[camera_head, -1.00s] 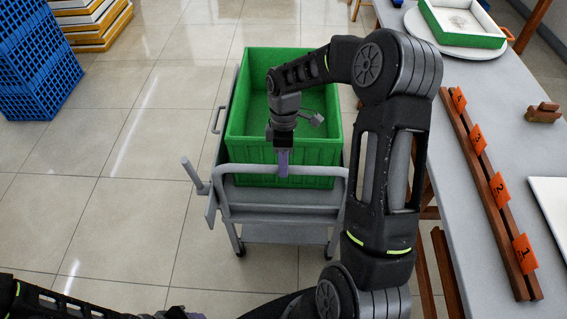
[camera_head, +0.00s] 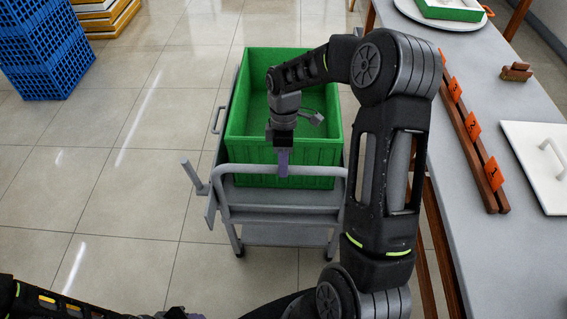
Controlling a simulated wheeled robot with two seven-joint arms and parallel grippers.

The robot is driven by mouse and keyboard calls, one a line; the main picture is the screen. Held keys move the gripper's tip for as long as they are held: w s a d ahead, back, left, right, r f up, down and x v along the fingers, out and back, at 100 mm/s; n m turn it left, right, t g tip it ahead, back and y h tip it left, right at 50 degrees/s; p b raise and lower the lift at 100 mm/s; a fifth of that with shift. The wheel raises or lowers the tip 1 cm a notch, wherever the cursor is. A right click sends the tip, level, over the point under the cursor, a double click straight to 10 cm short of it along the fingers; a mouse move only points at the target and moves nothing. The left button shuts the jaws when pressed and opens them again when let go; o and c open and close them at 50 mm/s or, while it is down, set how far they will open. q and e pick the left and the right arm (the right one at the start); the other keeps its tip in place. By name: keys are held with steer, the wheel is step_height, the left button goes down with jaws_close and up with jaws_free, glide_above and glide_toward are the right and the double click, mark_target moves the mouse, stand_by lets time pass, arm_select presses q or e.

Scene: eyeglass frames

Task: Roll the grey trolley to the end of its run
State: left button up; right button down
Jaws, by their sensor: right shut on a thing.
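The grey trolley (camera_head: 280,234) stands on the tiled floor in front of me, with its push handle (camera_head: 245,171) facing me. A green crate (camera_head: 236,118) sits on top of it. My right gripper (camera_head: 283,170) points down and is shut on the handle bar, near its middle. My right arm covers part of the trolley's right side. My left gripper (camera_head: 184,314) shows only in part at the bottom edge, apart from the trolley, and its fingers are too cut off to read.
A long grey table (camera_head: 468,235) runs along the right, close to the trolley, with a brown rail (camera_head: 483,184) bearing orange number tags and a white lidded panel (camera_head: 535,150). Blue crates (camera_head: 48,60) stand far left. The floor at left is clear.

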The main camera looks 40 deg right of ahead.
steer(key=shift+s+a, duration=0.15)
steer(key=shift+s, duration=0.05)
steer(key=c, duration=1.2)
jaws_free()
steer(key=shift+c, duration=0.2)
steer(key=shift+w, duration=0.1)
steer(key=v, duration=0.8)
steer(key=shift+f, duration=0.1)
